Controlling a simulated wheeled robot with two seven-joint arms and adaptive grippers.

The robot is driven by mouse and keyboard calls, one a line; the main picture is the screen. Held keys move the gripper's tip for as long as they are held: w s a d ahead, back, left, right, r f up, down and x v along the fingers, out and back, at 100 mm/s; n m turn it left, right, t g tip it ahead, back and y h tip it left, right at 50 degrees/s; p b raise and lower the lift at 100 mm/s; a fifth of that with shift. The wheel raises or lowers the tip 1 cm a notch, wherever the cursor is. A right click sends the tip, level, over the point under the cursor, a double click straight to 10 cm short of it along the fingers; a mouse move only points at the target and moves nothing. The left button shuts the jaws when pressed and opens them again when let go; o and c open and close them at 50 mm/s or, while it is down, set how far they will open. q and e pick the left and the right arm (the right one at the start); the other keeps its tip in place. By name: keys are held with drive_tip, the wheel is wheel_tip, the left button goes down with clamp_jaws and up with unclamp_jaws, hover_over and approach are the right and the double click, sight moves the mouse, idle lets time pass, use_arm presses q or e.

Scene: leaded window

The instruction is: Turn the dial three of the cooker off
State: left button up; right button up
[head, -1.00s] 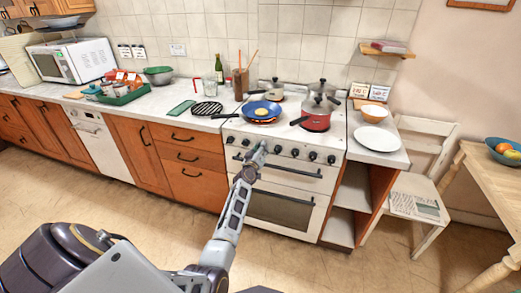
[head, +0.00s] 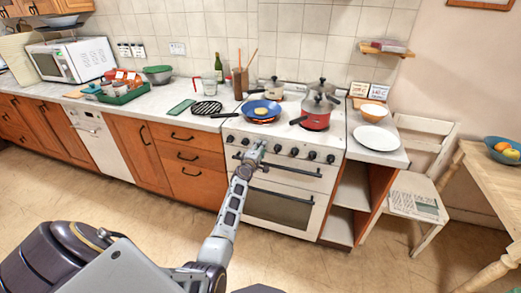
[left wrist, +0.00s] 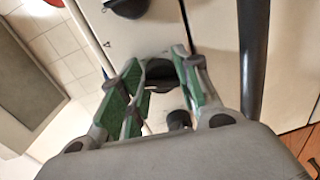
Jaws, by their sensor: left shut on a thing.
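The white cooker (head: 283,175) has a row of black dials along its front panel. My left gripper (head: 258,148) is at this panel, at about the third dial from the left, and hides that dial in the head view. In the left wrist view, its green-padded fingers (left wrist: 160,72) are shut on a black dial (left wrist: 162,68), dial three by its place in the row. A neighbouring dial (left wrist: 126,7) shows beyond the fingers. Which way the gripped dial's mark points cannot be seen. My right gripper is not in view.
A dark oven handle (head: 285,170) runs just below the dials. On the hob are a blue frying pan (head: 261,109), a red pot (head: 316,120) and other pots; the frying pan's handle sticks out left. The floor before the cooker is clear.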

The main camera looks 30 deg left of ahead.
use_arm(q)
drive_tip(key=n, duration=0.2)
drive_tip(key=shift+a+r+n, duration=0.1)
drive_tip(key=shift+n, duration=0.3)
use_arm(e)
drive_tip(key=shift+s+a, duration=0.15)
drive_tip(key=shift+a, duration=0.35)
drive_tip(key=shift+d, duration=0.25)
use_arm(q)
drive_tip(key=o, duration=1)
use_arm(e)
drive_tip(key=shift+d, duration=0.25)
